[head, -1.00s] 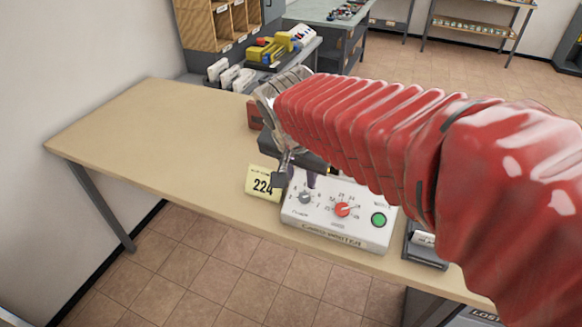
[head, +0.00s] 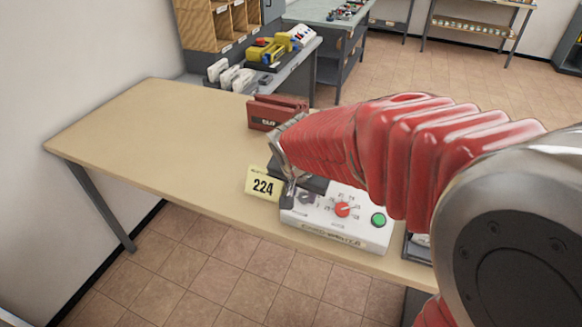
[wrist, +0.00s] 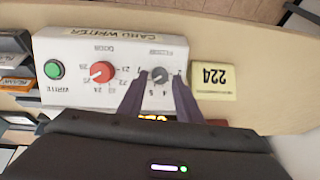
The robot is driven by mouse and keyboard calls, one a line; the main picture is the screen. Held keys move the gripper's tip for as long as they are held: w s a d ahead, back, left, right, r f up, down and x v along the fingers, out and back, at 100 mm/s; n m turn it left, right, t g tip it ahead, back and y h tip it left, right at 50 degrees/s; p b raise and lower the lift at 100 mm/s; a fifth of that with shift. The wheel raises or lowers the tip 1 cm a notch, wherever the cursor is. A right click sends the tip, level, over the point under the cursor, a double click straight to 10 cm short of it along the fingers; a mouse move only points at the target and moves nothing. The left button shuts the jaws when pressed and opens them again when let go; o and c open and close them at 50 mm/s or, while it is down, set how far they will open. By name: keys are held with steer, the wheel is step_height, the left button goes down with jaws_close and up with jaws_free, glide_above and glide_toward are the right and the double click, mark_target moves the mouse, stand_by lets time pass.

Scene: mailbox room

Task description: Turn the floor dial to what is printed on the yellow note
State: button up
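A white card writer box (head: 345,235) stands at the table's front edge. Its grey floor dial (wrist: 159,75) has numbers around it; its pointer setting is too small to read. My gripper (wrist: 159,83) is open, pointing at the box, with one dark finger to each side of the grey dial. Gaps show between fingers and dial; I cannot tell how far above the panel the tips are.
A red dial (wrist: 102,72) marked door and a green button (head: 378,220) share the panel. A dark red holder (head: 275,112) stands behind on the table. Dark trays (wrist: 12,70) lie past the button. The table's left part (head: 150,140) is clear.

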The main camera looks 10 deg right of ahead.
mark_target(304, 199)
steer(key=shift+x, duration=1.5)
steer(key=shift+c, duration=0.2)
steer(key=c, duration=0.6)
steer(key=shift+d, duration=0.2)
steer(key=shift+c, duration=0.5)
steer(key=shift+a, duration=0.1)
